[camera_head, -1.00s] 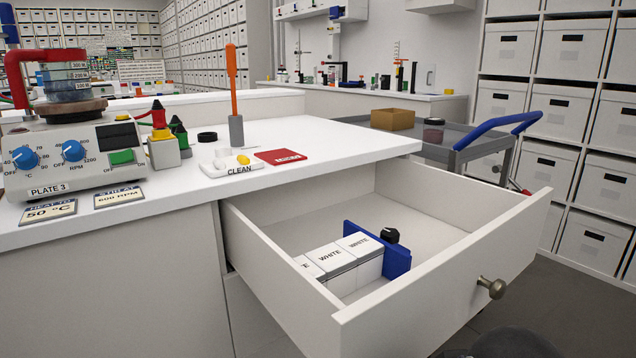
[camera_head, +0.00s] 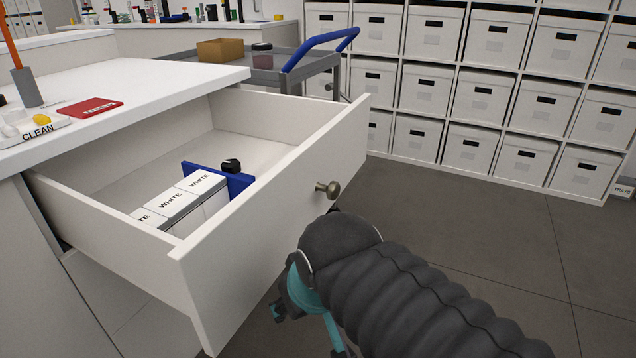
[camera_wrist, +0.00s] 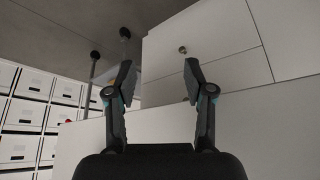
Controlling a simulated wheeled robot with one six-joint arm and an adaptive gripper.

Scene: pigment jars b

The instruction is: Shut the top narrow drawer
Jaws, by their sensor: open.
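The open drawer (camera_head: 275,225) sticks far out of the white cabinet, just under the worktop, in the head view. Its front panel carries a round metal knob (camera_head: 328,189). Inside are several white boxes marked WHITE (camera_head: 172,200), a blue divider (camera_head: 238,183) and a small black-capped item (camera_head: 230,165). My gripper is below and in front of the drawer front, mostly hidden behind my dark arm in the head view. In the wrist view my gripper (camera_wrist: 158,82) is open, with nothing between its fingers. White panels and a small knob (camera_wrist: 183,50) show beyond the fingers.
The worktop (camera_head: 150,80) above holds a red card (camera_head: 89,108) and a CLEAN tray (camera_head: 37,134). A grey trolley with a blue handle (camera_head: 318,50) stands behind the drawer. Shelves of white boxes (camera_head: 440,90) line the back. The floor (camera_head: 500,240) at right is clear.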

